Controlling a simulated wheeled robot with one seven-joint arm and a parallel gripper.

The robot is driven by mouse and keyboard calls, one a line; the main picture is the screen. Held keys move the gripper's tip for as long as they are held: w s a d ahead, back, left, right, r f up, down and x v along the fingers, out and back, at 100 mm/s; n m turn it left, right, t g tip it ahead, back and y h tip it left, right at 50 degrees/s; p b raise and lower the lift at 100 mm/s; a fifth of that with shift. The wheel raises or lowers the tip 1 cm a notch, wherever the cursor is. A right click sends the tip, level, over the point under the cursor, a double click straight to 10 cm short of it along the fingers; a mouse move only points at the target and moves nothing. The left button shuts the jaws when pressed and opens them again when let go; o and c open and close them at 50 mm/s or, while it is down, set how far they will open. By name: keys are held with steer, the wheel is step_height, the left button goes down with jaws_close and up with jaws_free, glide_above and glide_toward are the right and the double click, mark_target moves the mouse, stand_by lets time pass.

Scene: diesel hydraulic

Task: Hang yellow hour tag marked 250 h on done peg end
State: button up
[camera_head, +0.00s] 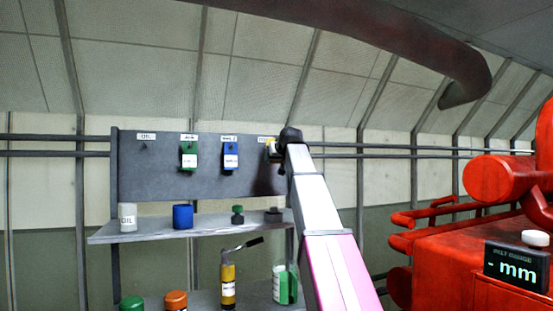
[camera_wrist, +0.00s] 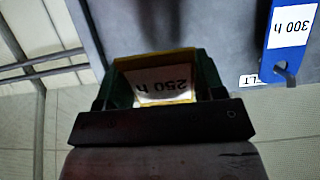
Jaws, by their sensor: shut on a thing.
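The yellow hour tag marked 250 h (camera_wrist: 165,85) is between the fingers of my gripper (camera_wrist: 158,88), its lettering upside down in the wrist view. My gripper also shows in the head view (camera_head: 274,150), at the right end of the dark peg board (camera_head: 155,178), with a bit of yellow beside it. My arm hides that end of the board, so I cannot see a peg there or whether the tag touches one. A blue tag (camera_head: 230,156) hangs on the board left of my gripper; in the wrist view a blue tag marked 300 h (camera_wrist: 288,35) hangs on a hook.
A green tag (camera_head: 189,156) hangs further left, and the leftmost peg (camera_head: 146,145) is bare. The shelf (camera_head: 150,230) below holds a white can (camera_head: 128,217), a blue can (camera_head: 182,217) and small items. Red machinery (camera_head: 440,265) stands at right.

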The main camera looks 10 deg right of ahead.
steer(key=shift+w+a+f, duration=0.1)
steer(key=shift+w+a, duration=0.1)
steer(key=shift+w, duration=0.8)
steer(key=shift+w+a, duration=0.2)
steer(key=shift+w, duration=0.8)
steer(key=shift+w+a+f, duration=0.1)
steer(key=shift+w+f, duration=0.45)
steer(key=shift+f, duration=0.05)
steer(key=shift+c, duration=0.3)
steer(key=o, duration=1)
steer(key=shift+c, duration=0.2)
steer(key=v, duration=1.1)
